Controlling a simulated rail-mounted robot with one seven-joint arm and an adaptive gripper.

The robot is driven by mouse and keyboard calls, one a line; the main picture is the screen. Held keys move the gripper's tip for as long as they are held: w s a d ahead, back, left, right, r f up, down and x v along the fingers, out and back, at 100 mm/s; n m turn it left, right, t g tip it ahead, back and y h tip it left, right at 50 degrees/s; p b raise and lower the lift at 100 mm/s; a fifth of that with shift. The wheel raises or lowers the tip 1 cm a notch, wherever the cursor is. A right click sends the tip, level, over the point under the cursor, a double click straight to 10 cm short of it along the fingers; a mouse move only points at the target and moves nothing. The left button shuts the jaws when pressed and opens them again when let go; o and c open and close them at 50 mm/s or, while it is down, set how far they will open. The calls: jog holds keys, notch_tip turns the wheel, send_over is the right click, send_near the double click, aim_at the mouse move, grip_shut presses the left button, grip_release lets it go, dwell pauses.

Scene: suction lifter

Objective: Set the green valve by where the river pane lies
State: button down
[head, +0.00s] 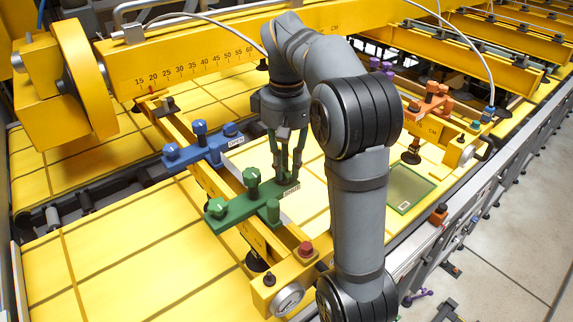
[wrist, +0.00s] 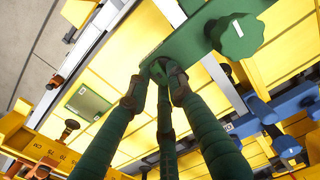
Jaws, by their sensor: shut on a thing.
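The green valve block (head: 240,207) sits on the yellow lifter beam, with several green knobs on it and a small white label at its right end. My gripper (head: 289,178) points down at that right end. In the wrist view its dark green fingers (wrist: 160,78) close around a small green knob under the block's end, which they mostly hide. A larger green knob (wrist: 238,37) stands free beside it. A pale green pane (head: 408,190) with a small label lies on the yellow bed right of my arm; it also shows in the wrist view (wrist: 88,102). Its label is unreadable.
A blue valve block (head: 203,147) stands behind the green one, and an orange one (head: 428,105) is at the right. A red button (head: 306,249) and a round gauge (head: 288,299) are on the beam's near end. Suction cups hang below the beams.

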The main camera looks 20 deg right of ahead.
aim_at(286, 169)
dwell(0.3)
jog(key=c, duration=1.6)
grip_release()
jog(key=shift+c, duration=0.2)
jog(key=shift+o, duration=0.5)
jog(key=shift+r, duration=3.8)
jog(key=shift+f, duration=0.1)
notch_tip(286, 169, down, 7)
jog(key=shift+f, duration=0.2)
